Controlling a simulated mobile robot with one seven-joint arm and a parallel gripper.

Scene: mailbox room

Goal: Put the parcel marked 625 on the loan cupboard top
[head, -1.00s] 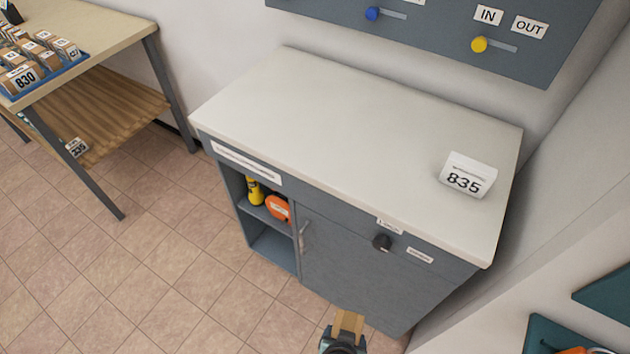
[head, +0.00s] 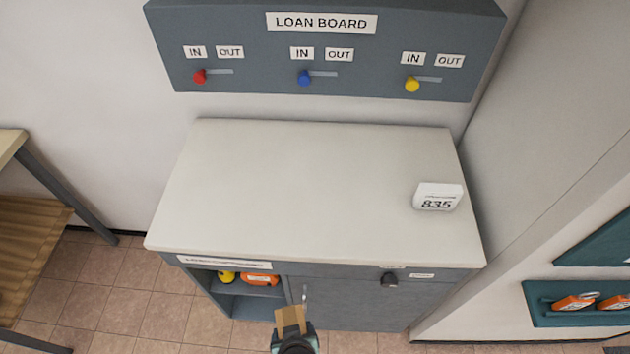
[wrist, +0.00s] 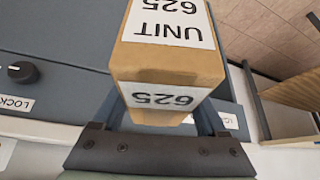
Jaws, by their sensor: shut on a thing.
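The parcel marked 625 (wrist: 165,70) is a brown box with white labels reading UNIT 625, large in the wrist view. It also shows in the head view (head: 290,318) as a small brown block at the bottom. My gripper (wrist: 163,120) is shut on it; in the head view my gripper (head: 294,335) is in front of the cupboard, and the parcel appears below the level of its top. The loan cupboard top (head: 310,190) is a pale, flat surface. A white 835 block (head: 437,197) stands at its right end.
The loan board (head: 325,50) with red, blue and yellow sliders is on the wall above the top. Below the top are an open shelf with a yellow item and an orange item (head: 260,280), and a knob (head: 389,280). The left and middle of the top are clear.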

